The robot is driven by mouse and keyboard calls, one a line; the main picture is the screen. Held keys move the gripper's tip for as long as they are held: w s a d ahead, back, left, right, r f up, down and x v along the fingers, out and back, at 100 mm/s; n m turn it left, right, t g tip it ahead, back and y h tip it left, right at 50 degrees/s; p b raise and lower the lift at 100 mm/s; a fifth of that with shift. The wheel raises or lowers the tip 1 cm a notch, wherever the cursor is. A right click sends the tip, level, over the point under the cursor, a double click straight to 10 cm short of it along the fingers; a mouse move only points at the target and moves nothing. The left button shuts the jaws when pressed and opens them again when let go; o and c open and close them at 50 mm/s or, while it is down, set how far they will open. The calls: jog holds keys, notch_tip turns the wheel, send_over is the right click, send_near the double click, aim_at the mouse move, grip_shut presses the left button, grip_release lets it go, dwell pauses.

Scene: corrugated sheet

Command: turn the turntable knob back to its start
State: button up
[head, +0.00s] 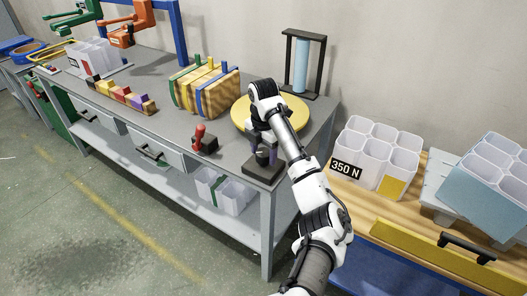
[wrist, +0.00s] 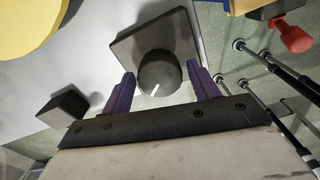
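The turntable (head: 285,112) is a round yellow disc on the grey workbench; part of it is hidden behind my arm. It also shows at the top left of the wrist view (wrist: 22,22). The knob (wrist: 160,76) is a dark round dial with a short white mark, on a square dark base plate (wrist: 130,50). In the head view the base plate (head: 262,172) sits at the bench's front right corner. My gripper (wrist: 161,82) points down over the knob. Its two purple fingers are apart, one on each side of the knob, with a small gap visible on each side.
A red-handled device (head: 202,138) stands left of the knob. A striped wooden block rack (head: 205,92) is behind it. A black frame with a blue cylinder (head: 301,66) stands behind the turntable. White bins (head: 372,155) sit on the wooden bench at right. A dark block (wrist: 66,106) lies left of the gripper.

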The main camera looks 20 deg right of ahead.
aim_at(263, 152)
jog(key=shift+o, duration=0.6)
jog(key=shift+r, duration=0.3)
notch_tip(263, 152, up, 13)
jog(key=shift+r, duration=0.1)
